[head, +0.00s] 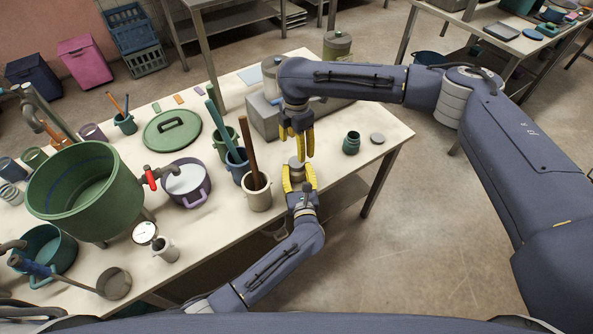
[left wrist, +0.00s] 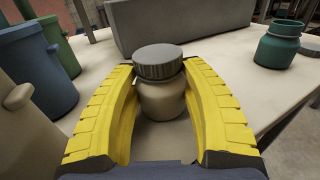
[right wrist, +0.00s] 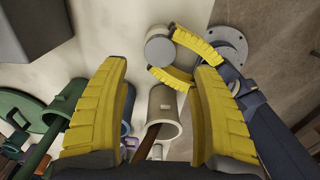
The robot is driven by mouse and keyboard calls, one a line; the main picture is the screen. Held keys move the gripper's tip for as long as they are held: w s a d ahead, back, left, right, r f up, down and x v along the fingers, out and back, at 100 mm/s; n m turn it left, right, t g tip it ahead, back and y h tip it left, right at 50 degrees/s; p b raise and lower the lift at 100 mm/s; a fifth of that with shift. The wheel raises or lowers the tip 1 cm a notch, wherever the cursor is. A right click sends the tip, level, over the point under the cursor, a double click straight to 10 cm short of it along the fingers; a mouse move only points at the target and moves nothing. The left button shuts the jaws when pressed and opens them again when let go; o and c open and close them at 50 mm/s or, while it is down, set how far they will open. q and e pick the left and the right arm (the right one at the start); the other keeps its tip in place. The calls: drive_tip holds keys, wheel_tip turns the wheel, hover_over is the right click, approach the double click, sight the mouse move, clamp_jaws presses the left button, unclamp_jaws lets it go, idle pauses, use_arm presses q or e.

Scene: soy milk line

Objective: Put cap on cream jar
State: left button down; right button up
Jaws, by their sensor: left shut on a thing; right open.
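The cream jar (left wrist: 162,100) stands upright on the table, between the yellow fingers of my left gripper (head: 300,180), which is shut on it. The grey cap (left wrist: 157,60) is on top of the jar's mouth and looks roughly level; I cannot tell whether it is tight.
A teal jar (head: 351,143) stands open to the right, with a second grey cap (head: 377,138) beside it. A cream container (head: 257,196) with a brown handle in it stands close left of my left gripper. A grey box (left wrist: 185,25) stands behind. The table's front edge is near.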

sight(296, 161)
drive_tip(key=shift+f, duration=3.8)
drive_tip(key=shift+c, duration=0.3)
drive_tip(key=c, duration=1.3)
drive_tip(key=m, duration=0.4)
drive_tip(key=shift+m, duration=0.3)
clamp_jaws()
drive_tip(key=m, duration=0.4)
drive_tip(key=o, duration=1.3)
unclamp_jaws()
drive_tip(key=shift+r, duration=0.1)
wheel_tip(296, 161, up, 12)
drive_tip(key=shift+f, duration=0.1)
